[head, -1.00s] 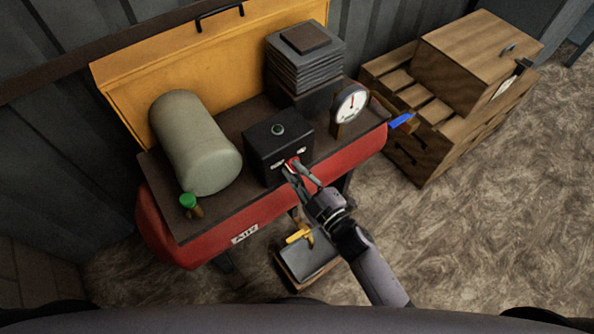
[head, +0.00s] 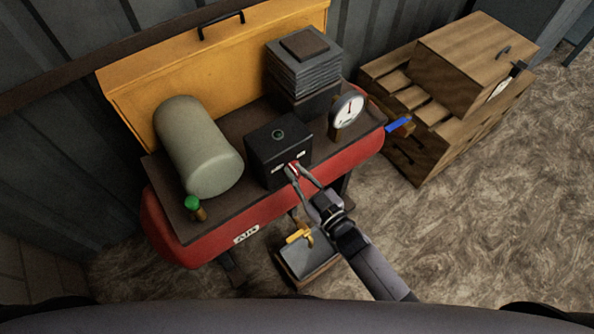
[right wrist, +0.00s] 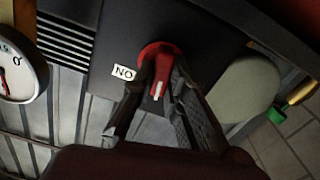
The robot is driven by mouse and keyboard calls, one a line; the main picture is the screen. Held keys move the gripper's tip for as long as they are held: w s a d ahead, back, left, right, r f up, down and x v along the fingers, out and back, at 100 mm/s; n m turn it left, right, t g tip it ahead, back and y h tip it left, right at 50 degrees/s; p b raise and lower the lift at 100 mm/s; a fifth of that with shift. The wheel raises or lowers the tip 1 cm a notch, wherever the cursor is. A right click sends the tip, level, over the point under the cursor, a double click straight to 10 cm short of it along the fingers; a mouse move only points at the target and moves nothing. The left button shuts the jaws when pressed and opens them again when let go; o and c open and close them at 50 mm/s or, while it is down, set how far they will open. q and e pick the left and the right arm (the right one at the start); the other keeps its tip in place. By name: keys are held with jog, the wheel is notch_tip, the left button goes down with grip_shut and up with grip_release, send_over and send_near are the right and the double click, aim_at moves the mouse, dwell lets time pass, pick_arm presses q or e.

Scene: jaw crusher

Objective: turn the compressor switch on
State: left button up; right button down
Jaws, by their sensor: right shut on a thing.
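The compressor switch is a red knob with a white pointer line (right wrist: 158,62) on the front of a black box (head: 278,158). In the right wrist view a white label, reading "ON" upside down (right wrist: 123,73), sits just left of the knob. The pointer line points toward the bottom of that view, not at the label. My right gripper (head: 295,174) is at the box front with one finger on each side of the knob, shut on it. The fingers partly hide the knob in both views. My left gripper is not in view.
The box stands on the dark top of a red air tank (head: 225,238). Around it are a grey-green cylinder (head: 198,148), a finned block (head: 303,68) and a gauge (head: 347,112). A yellow tap (head: 300,236) is below. Wooden crates (head: 455,75) stand at right.

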jog(key=m+p, duration=0.1)
jog(key=m, duration=0.4)
jog(key=shift+d+m, duration=0.15)
jog(key=shift+m, duration=0.15)
jog(key=m, duration=0.5)
jog(key=shift+w+d+f, duration=0.1)
jog(key=shift+f, duration=0.05)
jog(key=shift+m, duration=0.4)
jog(key=c, duration=1.6)
grip_release()
jog(key=v, duration=1.2)
